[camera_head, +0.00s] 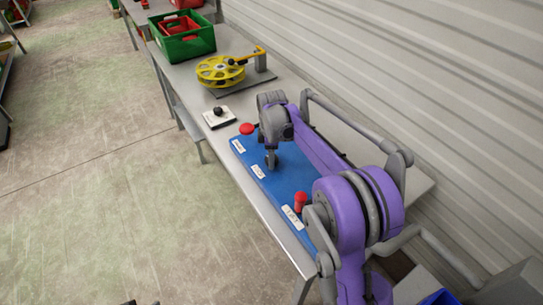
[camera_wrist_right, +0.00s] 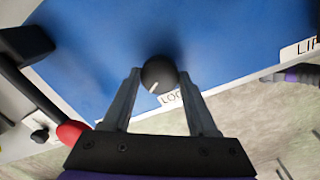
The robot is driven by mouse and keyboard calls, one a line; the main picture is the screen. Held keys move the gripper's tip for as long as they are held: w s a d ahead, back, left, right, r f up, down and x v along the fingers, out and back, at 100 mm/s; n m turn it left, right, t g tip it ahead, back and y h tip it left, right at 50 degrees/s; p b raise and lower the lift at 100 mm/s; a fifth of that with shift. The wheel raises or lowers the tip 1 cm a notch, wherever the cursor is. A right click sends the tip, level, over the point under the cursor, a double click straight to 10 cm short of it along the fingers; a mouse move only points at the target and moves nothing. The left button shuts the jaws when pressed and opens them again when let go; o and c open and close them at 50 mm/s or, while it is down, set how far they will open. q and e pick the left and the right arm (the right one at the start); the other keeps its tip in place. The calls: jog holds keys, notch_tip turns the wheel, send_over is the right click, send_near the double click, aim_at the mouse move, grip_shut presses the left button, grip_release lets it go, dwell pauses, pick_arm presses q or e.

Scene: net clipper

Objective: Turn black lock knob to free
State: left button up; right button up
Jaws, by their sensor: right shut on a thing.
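The black lock knob (camera_wrist_right: 159,73) is round with a white pointer mark aimed to the lower left in the right wrist view. It sits on the blue panel (camera_wrist_right: 95,40) beside a partly covered label starting "LOC" (camera_wrist_right: 171,98). My right gripper (camera_wrist_right: 160,76) is shut on the knob, one finger on each side. In the head view my right gripper (camera_head: 271,161) points down at the middle of the blue panel (camera_head: 282,183), and it hides the knob there. My left gripper is not in view.
Red-topped controls stand at the panel's far end (camera_head: 247,129) and near end (camera_head: 300,201). Beyond the panel are a white plate with a black knob (camera_head: 219,114), a yellow reel (camera_head: 220,71) and a green crate (camera_head: 184,47). A corrugated wall borders the bench's right side.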

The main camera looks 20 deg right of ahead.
jog(key=o, duration=1.4)
jog(key=r, duration=1.1)
jog(key=shift+s+a+p, duration=0.15)
jog(key=shift+s+p, duration=0.15)
jog(key=s+a+m+t, duration=0.1)
jog(key=s+a+m, duration=0.2)
jog(key=s, duration=0.5)
jog(key=s+a+m+t, duration=0.1)
jog(key=s+a+m, duration=0.25)
jog(key=s, duration=0.35)
jog(key=s+f+m+t, duration=0.1)
jog(key=s+f+m, duration=0.1)
jog(key=s, duration=0.3)
jog(key=s+a+f+m, duration=0.1)
jog(key=s+f+m, duration=0.1)
jog(key=s, duration=0.3)
jog(key=s+a+f+m+t+p, duration=0.1)
jog(key=s+f+m, duration=0.1)
jog(key=s+f, duration=0.2)
jog(key=shift+s+a+m+t, duration=0.25)
jog(key=shift+s+t, duration=0.05)
jog(key=shift+s, duration=0.1)
